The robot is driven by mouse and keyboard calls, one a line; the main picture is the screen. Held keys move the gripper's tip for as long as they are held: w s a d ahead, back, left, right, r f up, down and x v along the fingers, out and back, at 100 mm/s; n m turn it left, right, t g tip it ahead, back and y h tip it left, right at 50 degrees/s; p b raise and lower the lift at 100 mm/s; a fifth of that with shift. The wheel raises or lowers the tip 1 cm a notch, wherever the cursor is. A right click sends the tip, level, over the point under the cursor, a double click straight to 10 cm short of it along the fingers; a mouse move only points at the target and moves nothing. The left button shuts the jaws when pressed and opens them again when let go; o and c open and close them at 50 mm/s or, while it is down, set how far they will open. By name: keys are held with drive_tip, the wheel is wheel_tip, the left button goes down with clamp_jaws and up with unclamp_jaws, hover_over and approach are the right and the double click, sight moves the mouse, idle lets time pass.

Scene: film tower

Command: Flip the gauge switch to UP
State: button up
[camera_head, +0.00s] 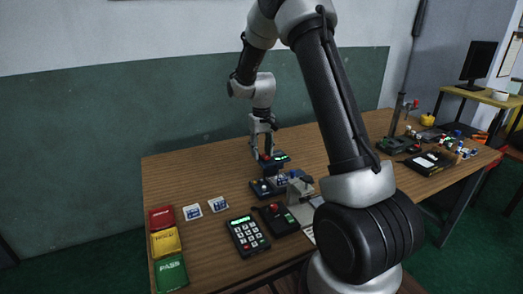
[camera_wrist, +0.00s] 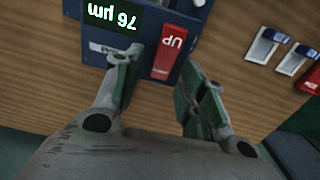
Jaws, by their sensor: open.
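The gauge is a dark blue box (camera_head: 281,165) with a lit green display, standing on the wooden table in the head view. In the wrist view its display (camera_wrist: 112,17) reads 76 µm, upside down. A red switch piece (camera_wrist: 170,55) marked UP, also upside down, sits beside the display. My gripper (camera_wrist: 160,80) is open and empty, with one finger on each side of the red piece's near end. Whether either finger touches it I cannot tell. In the head view my gripper (camera_head: 262,150) reaches down at the gauge and partly hides it.
Red, yellow and green PASS trays (camera_head: 170,272) line the table's left edge. Two small blue-and-white pieces (camera_head: 192,211), a keypad (camera_head: 247,236) and a box with a red button (camera_head: 277,218) lie in front. Bare tabletop lies left of the gauge.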

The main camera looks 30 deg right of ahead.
drive_tip(key=shift+c, duration=0.2)
clamp_jaws()
drive_tip(key=shift+s+r+t, duration=0.2)
drive_tip(key=shift+s+t, duration=0.05)
drive_tip(key=shift+t, duration=0.55)
drive_tip(key=shift+s+r+t, duration=0.1)
drive_tip(key=shift+s+t, duration=0.1)
drive_tip(key=shift+t, duration=0.65)
drive_tip(key=shift+s+r+t, duration=0.1)
drive_tip(key=shift+s+t, duration=0.05)
drive_tip(key=shift+t, duration=0.7)
drive_tip(key=shift+o, duration=0.2)
unclamp_jaws()
